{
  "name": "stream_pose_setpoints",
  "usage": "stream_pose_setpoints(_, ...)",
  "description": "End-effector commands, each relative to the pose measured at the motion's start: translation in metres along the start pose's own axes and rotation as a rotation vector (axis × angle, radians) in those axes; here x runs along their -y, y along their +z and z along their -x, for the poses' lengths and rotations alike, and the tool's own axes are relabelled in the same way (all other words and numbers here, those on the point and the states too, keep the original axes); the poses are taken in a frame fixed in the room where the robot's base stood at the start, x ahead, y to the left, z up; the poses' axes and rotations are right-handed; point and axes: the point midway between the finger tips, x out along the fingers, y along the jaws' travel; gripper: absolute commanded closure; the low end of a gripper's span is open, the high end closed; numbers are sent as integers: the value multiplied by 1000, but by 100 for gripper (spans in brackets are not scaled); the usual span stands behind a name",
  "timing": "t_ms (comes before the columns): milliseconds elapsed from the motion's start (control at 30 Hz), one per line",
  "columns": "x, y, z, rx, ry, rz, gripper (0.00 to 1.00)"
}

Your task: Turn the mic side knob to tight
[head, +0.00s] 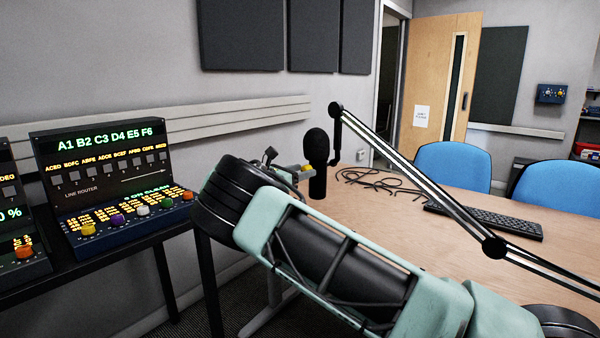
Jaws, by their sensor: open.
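The black microphone (316,148) stands upright at the left end of the wooden desk, with a dark foam head and a cylindrical body. It hangs beside the end of a jointed boom arm (420,180). My gripper (298,170) is largely hidden behind my own arm's wrist; a small grey and yellow part shows just left of the microphone, and its fingers cannot be made out clearly. It looks close to the microphone, but I cannot tell whether it touches. The side knob cannot be made out for certain.
Black cables (375,182) and a keyboard (485,221) lie on the desk (390,220). A line router panel (110,185) with coloured knobs stands on a black table at left. Blue chairs (453,166) stand behind the desk. The boom arm crosses above the desk.

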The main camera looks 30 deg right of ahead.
Motion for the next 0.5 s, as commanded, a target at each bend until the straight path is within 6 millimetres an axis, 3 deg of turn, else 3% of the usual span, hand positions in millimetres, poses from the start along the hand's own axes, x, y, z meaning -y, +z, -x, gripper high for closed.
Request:
stream_pose_setpoints(167, 0, 0, 0, 0, 0, 0, 49)
stream_pose_setpoints(300, 0, 0, 0, 0, 0, 0, 88)
stream_pose_setpoints(333, 0, 0, 0, 0, 0, 0, 94)
stream_pose_setpoints(500, 0, 0, 0, 0, 0, -3, 94)
